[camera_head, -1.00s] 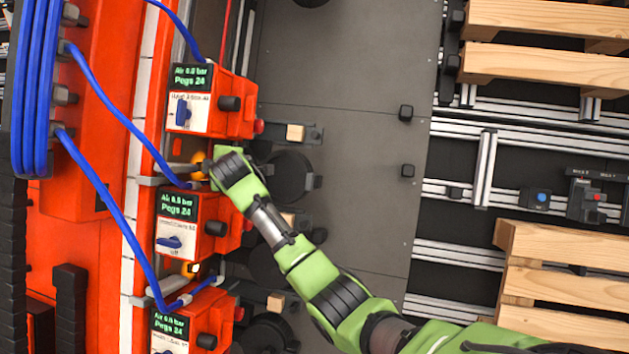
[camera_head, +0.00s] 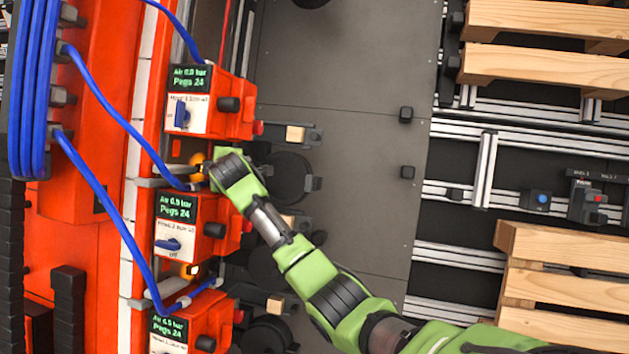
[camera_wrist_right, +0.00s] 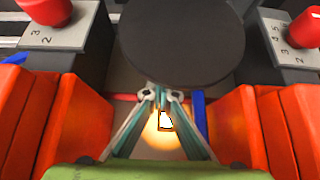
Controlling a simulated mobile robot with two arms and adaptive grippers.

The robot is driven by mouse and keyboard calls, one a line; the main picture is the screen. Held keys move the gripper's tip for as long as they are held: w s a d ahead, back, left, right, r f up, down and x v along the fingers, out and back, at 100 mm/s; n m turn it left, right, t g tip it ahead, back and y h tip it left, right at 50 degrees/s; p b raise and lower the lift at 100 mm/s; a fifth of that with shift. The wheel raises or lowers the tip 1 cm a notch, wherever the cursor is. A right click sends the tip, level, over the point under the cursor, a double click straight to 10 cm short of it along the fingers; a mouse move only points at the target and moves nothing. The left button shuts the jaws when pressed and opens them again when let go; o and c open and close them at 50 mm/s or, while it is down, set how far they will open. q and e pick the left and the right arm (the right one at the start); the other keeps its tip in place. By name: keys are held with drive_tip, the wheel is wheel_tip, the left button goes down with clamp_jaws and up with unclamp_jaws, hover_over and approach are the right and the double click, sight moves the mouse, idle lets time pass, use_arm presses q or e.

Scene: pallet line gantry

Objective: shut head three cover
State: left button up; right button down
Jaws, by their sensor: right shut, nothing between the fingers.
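Several red heads with dark displays line the left of the head view: a top head (camera_head: 231,112), a middle head (camera_head: 216,235) and a bottom head (camera_head: 197,325). Their small labels are too blurred for me to say surely which is head three. My right gripper (camera_head: 204,171) is at the gap between the top and middle heads, beside an orange round part (camera_head: 197,167). In the right wrist view its fingers (camera_wrist_right: 161,97) are shut and empty, over a glowing spot, with a black disc (camera_wrist_right: 180,45) just beyond. I cannot make out a cover for certain. My left gripper is out of view.
Blue hoses (camera_head: 110,107) run to the heads close to my right gripper. Red knobs (camera_wrist_right: 48,10) on numbered blocks stand either side in the wrist view. Wooden pallets (camera_head: 545,65) lie at right. The grey plate (camera_head: 345,75) in the middle is mostly clear.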

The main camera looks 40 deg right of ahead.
drive_tip(key=shift+s, duration=0.1)
idle(0.5)
drive_tip(key=shift+s+d+p, duration=0.25)
drive_tip(key=shift+s+d, duration=0.1)
drive_tip(key=shift+s, duration=0.25)
drive_tip(key=shift+s+d+p, duration=0.25)
drive_tip(key=shift+s+d, duration=0.1)
drive_tip(key=shift+s, duration=0.2)
drive_tip(key=shift+s+d, duration=0.45)
drive_tip(key=shift+s, duration=0.2)
drive_tip(key=shift+s+d, duration=0.45)
drive_tip(key=shift+s, duration=0.2)
drive_tip(key=shift+s+d+f, duration=0.15)
drive_tip(key=shift+s+d, duration=1.25)
drive_tip(key=shift+d, duration=0.05)
drive_tip(key=shift+d, duration=0.1)
